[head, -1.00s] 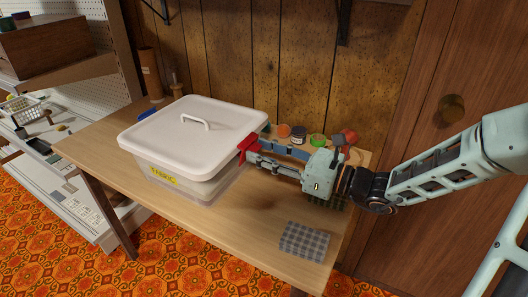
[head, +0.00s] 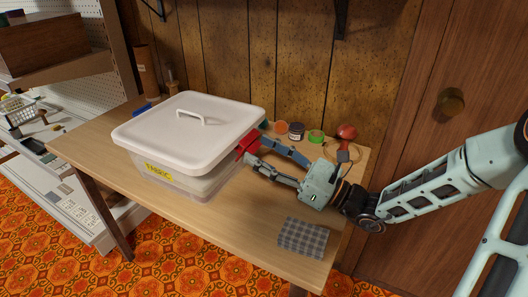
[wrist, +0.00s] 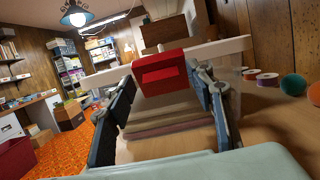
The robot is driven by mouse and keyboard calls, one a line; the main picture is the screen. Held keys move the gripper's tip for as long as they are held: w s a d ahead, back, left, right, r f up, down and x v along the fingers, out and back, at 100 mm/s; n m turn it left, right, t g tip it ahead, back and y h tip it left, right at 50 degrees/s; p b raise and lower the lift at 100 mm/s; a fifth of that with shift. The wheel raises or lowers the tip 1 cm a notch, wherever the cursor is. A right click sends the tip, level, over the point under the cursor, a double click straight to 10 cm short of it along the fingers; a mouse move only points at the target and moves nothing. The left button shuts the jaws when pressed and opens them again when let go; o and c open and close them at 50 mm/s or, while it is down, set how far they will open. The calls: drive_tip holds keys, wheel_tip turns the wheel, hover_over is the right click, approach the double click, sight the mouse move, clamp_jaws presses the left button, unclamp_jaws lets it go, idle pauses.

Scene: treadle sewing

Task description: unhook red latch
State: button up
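The red latch (head: 245,146) is on the right side of the clear fabric box (head: 181,184), just under the rim of its white lid (head: 170,133). The lid sits on the box. In the wrist view the latch (wrist: 161,72) is a red block in the middle, with folded fabric (wrist: 165,117) below it behind the clear wall. My gripper (head: 256,150) is open at the latch, with one finger on either side of it in the wrist view (wrist: 163,80). I cannot tell whether either finger touches it. The latch's hooked edge is not clear.
Several small jars and spools (head: 297,132) and a red-topped item (head: 346,132) stand at the table's back right, close to my gripper. A folded checked cloth (head: 302,237) lies at the front right. The wooden table (head: 240,222) is clear in front of the box.

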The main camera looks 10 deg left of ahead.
drive_tip(key=v, duration=1.2)
drive_tip(key=shift+f, duration=0.1)
